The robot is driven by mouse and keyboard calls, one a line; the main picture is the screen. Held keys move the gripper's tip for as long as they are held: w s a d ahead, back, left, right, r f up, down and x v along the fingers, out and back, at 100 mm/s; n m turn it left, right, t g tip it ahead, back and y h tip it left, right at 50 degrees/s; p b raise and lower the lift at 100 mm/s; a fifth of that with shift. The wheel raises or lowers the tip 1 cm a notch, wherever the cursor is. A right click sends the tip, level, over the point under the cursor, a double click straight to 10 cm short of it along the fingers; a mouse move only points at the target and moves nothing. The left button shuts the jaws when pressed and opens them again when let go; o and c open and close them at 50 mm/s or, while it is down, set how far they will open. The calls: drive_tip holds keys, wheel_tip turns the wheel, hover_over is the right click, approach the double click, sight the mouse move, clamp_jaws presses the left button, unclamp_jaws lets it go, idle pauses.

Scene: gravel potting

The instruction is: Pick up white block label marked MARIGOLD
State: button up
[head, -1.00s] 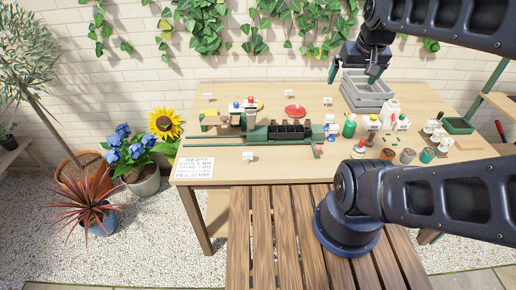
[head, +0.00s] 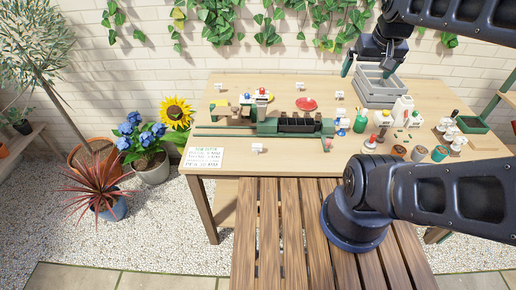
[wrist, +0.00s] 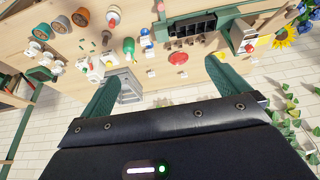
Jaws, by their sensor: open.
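Several small white block labels stand on the wooden potting table (head: 205,135): one at the back left (head: 218,87), one at the back middle (head: 299,86), one right of the red dish (head: 340,95) and one near the front edge (head: 257,148). Their lettering is too small to read, so I cannot tell which is marked MARIGOLD. My gripper (head: 368,68) is open and empty, held high by the grey crate at the back right. In the wrist view its two green fingers (wrist: 164,72) are wide apart with no label between them.
A grey crate (head: 376,92) stands at the back right. A green rack with dark cells (head: 297,126) and a red dish (head: 306,104) occupy the middle. Bottles and several jars (head: 398,151) crowd the right. A printed sheet (head: 203,158) lies front left.

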drive_tip(key=c, duration=1.2)
drive_tip(key=shift+c, duration=0.2)
